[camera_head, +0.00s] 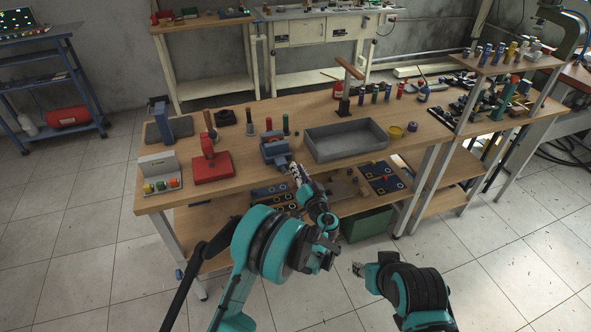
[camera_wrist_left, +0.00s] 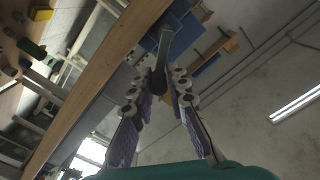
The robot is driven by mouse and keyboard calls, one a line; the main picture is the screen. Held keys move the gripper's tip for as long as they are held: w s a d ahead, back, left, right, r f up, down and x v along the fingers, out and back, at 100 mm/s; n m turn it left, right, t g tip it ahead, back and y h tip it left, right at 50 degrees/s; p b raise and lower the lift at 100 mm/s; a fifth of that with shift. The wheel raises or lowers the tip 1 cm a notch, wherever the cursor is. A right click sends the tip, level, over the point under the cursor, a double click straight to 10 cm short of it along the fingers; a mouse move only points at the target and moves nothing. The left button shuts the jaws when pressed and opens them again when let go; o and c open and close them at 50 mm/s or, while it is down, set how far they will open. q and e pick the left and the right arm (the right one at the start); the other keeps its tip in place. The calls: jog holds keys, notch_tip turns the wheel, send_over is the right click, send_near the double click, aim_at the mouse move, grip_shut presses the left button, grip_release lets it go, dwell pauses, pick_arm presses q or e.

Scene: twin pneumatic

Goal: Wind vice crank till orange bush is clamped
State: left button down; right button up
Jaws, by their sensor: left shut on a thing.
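The blue-grey vice (camera_head: 274,150) stands at the front edge of the workbench. My left gripper (camera_head: 296,170) is at its front side, just over the bench edge. In the left wrist view the fingers (camera_wrist_left: 165,85) are closed around the end of the dark crank handle (camera_wrist_left: 166,48), which runs up to the blue vice body (camera_wrist_left: 180,18). I cannot make out the orange bush in the vice jaws. My right gripper (camera_head: 359,269) is low in front of the bench, away from everything; its finger opening is too small to tell.
A grey tray (camera_head: 345,158) lies right of the vice. A red stand (camera_head: 211,168) and a rack with coloured pieces (camera_head: 160,189) are left. Several coloured upright tools stand behind the tray.

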aim_at(293, 177)
pick_arm(q)
jog(key=m, duration=0.1)
jog(key=f+m, duration=0.1)
jog(key=shift+d+f+m, duration=0.15)
jog(key=shift+d+m, duration=0.15)
jog(key=shift+m, duration=0.1)
jog(key=f+m, duration=0.1)
jog(key=m, duration=0.3)
jog(key=a+f+m, duration=0.1)
jog(key=f+m, duration=0.1)
jog(key=m, duration=0.3)
jog(key=f+m, duration=0.2)
jog(key=m, duration=0.2)
jog(key=shift+s+a+m, duration=0.15)
jog(key=shift+m, duration=0.15)
jog(key=shift+s+a+f+m, duration=0.15)
jog(key=shift+a+m, duration=0.45)
jog(key=shift+m, duration=1.05)
jog(key=shift+s+a+f+m, duration=0.2)
jog(key=shift+a+m, duration=0.4)
jog(key=shift+m, duration=1)
jog(key=shift+s+a+f+m, duration=0.15)
jog(key=shift+a+m, duration=0.45)
jog(key=shift+m, duration=1.05)
jog(key=shift+r, duration=0.1)
